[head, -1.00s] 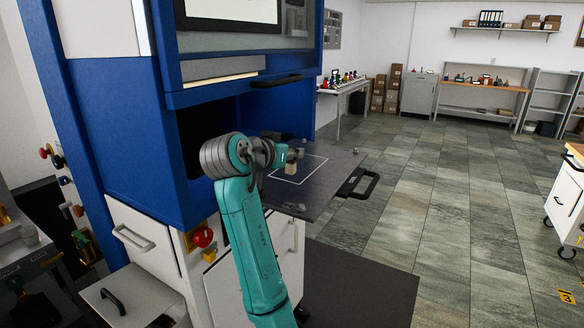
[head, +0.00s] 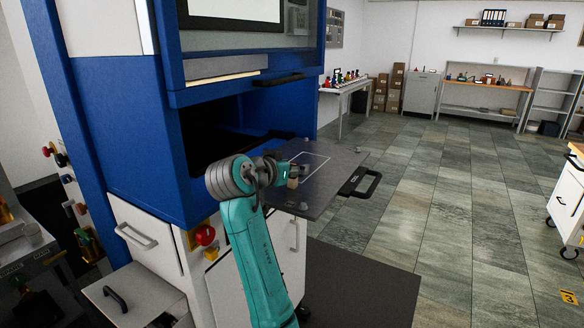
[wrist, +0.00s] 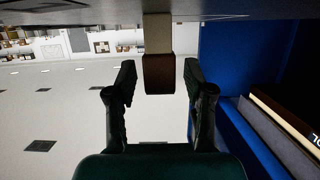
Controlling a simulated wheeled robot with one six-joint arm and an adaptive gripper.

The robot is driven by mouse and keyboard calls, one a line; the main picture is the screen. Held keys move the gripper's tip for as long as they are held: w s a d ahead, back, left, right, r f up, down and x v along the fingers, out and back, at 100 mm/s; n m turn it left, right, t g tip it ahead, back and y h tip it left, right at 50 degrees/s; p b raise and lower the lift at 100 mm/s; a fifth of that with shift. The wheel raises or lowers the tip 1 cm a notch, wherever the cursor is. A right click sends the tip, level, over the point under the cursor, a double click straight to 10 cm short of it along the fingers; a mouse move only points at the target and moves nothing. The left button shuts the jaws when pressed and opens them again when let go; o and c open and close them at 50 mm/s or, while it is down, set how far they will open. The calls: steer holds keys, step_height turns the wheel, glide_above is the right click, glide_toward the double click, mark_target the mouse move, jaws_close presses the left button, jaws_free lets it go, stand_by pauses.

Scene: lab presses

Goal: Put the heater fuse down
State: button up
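The heater fuse (head: 293,182) is a small beige block with a brown end. In the head view it is at my gripper, over the dark pull-out plate. In the wrist view the fuse (wrist: 158,45) is between my fingertips, its brown end towards the palm and its pale end reaching the dark surface at the top of the picture. My gripper (wrist: 159,80) is open, with a narrow gap on each side of the fuse. In the head view my gripper (head: 282,170) is partly hidden by its own wrist.
The dark plate (head: 335,165) has a white outline and a black handle (head: 360,183) at its right end. Small grey parts lie on its edges. The blue press frame (head: 295,110) rises behind it.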

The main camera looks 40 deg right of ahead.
steer(key=shift+r, duration=0.15)
steer(key=v, duration=1.2)
stand_by(0.4)
